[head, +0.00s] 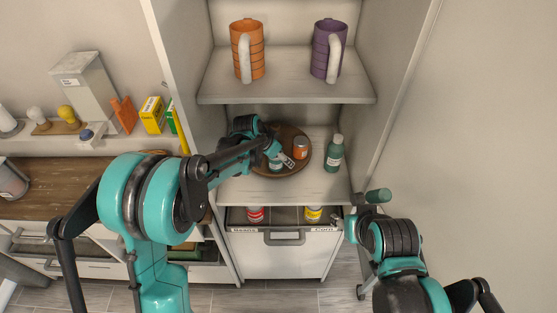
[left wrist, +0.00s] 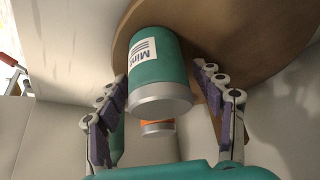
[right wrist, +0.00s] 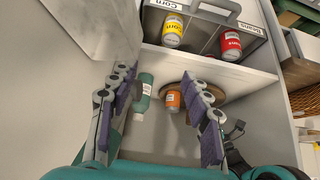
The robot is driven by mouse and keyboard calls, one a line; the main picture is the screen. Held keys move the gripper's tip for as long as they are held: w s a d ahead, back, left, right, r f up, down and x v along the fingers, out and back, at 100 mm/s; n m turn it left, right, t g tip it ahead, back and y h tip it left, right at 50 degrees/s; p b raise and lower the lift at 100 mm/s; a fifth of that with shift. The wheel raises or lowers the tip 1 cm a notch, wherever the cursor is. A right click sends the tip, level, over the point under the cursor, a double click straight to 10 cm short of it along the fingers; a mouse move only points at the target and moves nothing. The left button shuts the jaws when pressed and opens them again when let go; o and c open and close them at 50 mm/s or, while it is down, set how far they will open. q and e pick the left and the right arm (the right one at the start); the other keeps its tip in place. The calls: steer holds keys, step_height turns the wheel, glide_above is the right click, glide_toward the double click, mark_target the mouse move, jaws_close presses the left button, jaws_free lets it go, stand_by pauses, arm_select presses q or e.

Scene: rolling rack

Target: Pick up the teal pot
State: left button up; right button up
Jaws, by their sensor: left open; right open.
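The teal pot (left wrist: 160,75), with a white Mint label and a grey end, sits on the round wooden turntable (head: 300,142) on the middle shelf. In the head view only part of the pot (head: 275,164) shows past my left gripper. My left gripper (head: 284,160) is open, with one finger on each side of the pot in the left wrist view; I cannot tell whether they touch it. My right gripper (right wrist: 165,92) is open and empty, low in front of the rack.
An orange jar (head: 301,148) shares the turntable. A teal bottle (head: 334,154) stands to its right. Orange (head: 247,55) and purple (head: 325,55) mugs stand on the shelf above. Below is a bin (head: 300,257) with red (right wrist: 232,46) and yellow (right wrist: 173,30) cans. Cabinet walls close both sides.

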arm_select(q)
steer(key=shift+s+a, duration=0.1)
steer(key=shift+a, duration=0.1)
steer(key=c, duration=0.4)
steer(key=shift+d, duration=0.15)
steer(key=c, duration=1)
steer(key=shift+c, duration=0.2)
